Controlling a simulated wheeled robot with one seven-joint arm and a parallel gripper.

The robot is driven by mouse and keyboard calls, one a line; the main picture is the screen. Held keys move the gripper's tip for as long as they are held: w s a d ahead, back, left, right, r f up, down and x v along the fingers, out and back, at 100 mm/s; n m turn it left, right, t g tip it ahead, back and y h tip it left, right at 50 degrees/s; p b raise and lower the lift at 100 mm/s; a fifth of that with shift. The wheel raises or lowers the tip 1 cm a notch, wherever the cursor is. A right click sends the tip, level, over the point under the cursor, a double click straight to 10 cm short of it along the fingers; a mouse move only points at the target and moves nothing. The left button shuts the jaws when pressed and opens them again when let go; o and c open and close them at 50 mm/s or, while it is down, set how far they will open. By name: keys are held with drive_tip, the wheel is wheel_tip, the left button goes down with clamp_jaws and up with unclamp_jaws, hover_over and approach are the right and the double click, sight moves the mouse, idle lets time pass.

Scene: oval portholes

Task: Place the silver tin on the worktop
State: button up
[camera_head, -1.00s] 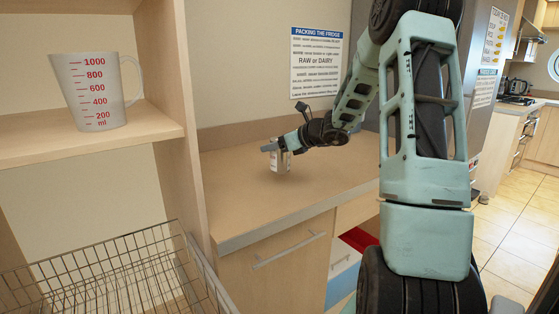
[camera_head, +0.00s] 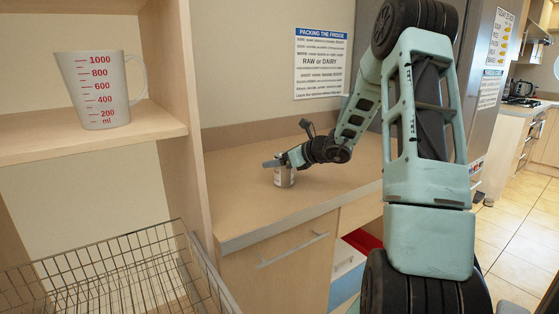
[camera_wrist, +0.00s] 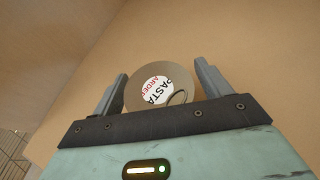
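The silver tin (camera_head: 284,178) is upright at the worktop (camera_head: 300,205), low at its surface; I cannot tell for sure whether its base touches. In the wrist view its round lid (camera_wrist: 178,72) shows a white label with "PASTA" in dark letters and red lettering, and a pull ring. My gripper (camera_head: 278,164) is at the tin's upper part. In the wrist view one finger of my gripper (camera_wrist: 160,85) lies against each side of the tin, so it looks shut on it. The tin's far side is hidden.
A measuring jug (camera_head: 98,90) stands on the shelf (camera_head: 90,143) at left. A wire basket (camera_head: 110,275) is below it. The worktop around the tin is clear.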

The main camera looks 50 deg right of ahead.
drive_tip(key=shift+r, duration=0.15)
drive_tip(key=v, duration=1.2)
idle(0.4)
